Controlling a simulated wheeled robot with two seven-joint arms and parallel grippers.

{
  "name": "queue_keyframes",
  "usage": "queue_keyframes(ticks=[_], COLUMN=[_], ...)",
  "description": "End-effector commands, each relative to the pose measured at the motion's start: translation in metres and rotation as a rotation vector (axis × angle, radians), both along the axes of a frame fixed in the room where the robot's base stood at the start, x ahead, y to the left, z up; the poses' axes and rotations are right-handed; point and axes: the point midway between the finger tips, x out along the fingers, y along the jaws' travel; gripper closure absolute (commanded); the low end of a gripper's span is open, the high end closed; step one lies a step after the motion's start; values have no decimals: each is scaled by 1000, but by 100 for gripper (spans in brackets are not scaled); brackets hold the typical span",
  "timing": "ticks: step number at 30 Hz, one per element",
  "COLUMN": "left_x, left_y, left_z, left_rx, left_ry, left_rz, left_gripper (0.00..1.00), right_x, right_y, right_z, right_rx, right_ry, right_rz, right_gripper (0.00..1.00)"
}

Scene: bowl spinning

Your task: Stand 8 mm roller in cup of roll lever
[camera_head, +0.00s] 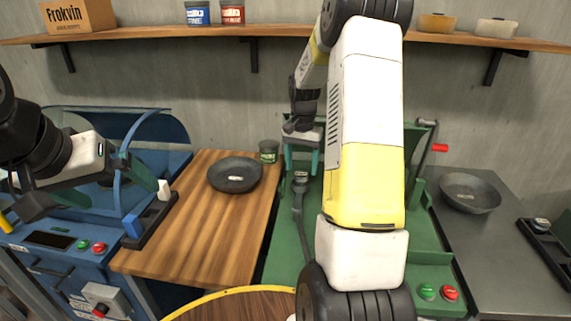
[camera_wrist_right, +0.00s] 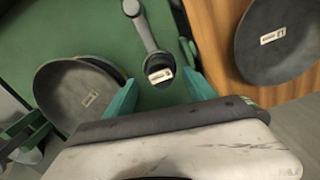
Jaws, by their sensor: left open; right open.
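The roll lever (camera_head: 298,208) is a grey arm on the green machine. It also shows in the right wrist view (camera_wrist_right: 146,32). Its end carries a dark round piece with a white label (camera_wrist_right: 158,70); I cannot tell whether this is the bare cup or a roller standing in it. My right gripper (camera_head: 301,168) is open above this end, its teal fingers either side of it in the wrist view. My left gripper (camera_head: 95,182) is open and empty-looking over the blue machine. A small labelled grey piece (camera_head: 541,223) sits in the right rack; its size is unreadable.
A dark pan (camera_head: 235,175) and green tin (camera_head: 268,151) stand on the wooden bench (camera_head: 200,235). A grey pan (camera_head: 470,193) lies on the right metal bench. My right arm hides much of the green machine.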

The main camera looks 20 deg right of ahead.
Motion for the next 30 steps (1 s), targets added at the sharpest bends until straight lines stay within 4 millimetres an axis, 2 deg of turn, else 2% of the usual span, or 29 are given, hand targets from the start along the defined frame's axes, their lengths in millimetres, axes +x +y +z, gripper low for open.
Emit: queue_keyframes(ticks=[3,9,16,19,23,27,30], left_x=[0,0,0,0,0,0,0], left_y=[0,0,0,0,0,0,0], left_z=[0,0,0,0,0,0,0], left_rx=[0,0,0,0,0,0,0], left_ry=[0,0,0,0,0,0,0], left_rz=[0,0,0,0,0,0,0], left_gripper=[0,0,0,0,0,0,0], right_x=[1,1,0,-7,-30,-70,-102], right_y=[0,0,1,7,26,53,71], right_z=[29,68,92,105,133,167,184], right_rx=[-1,0,0,5,16,26,31], right_ry=[-6,-4,-3,-24,-86,-182,-250], right_rz=[0,-1,3,24,97,209,291], right_gripper=[36,36,36,36,36,36,36])
